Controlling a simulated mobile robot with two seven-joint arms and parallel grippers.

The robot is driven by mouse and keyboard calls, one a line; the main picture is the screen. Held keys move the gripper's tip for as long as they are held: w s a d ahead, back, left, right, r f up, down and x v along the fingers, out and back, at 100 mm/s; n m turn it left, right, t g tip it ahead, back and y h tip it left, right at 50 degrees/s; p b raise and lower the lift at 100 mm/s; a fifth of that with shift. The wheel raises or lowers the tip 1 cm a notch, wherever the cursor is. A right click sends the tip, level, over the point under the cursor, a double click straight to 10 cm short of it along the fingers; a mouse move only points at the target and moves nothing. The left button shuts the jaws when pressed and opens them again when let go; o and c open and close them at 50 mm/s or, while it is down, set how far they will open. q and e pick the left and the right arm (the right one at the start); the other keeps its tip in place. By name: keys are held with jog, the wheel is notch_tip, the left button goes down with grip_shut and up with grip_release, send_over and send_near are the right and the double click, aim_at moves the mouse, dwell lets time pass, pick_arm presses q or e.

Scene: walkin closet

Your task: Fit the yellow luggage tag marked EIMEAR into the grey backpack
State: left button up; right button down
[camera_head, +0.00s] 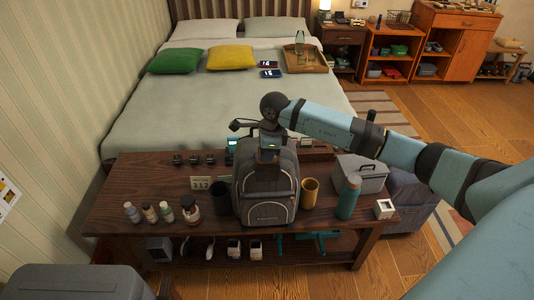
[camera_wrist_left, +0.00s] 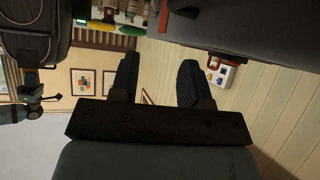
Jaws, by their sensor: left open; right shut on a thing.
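The grey backpack (camera_head: 265,190) stands upright on the dark wooden bench, front facing me. Part of a dark grey bag, likely this backpack, shows at the upper left of the left wrist view (camera_wrist_left: 35,35). My right gripper (camera_head: 268,155) points down at the backpack's upper part, in front of or at its top; I cannot tell if it touches. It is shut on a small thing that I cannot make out. I cannot clearly see the yellow EIMEAR tag in either view. My left gripper (camera_wrist_left: 158,85) is open and empty in the left wrist view.
On the bench (camera_head: 120,195), several bottles (camera_head: 165,211) and a black cup (camera_head: 221,194) stand left of the backpack. The bed (camera_head: 190,105) lies behind.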

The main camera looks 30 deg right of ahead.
jog(key=shift+f+b, duration=0.55)
jog(key=shift+f, duration=0.25)
jog(key=c, duration=1.2)
grip_release()
jog(key=shift+s+r, duration=0.1)
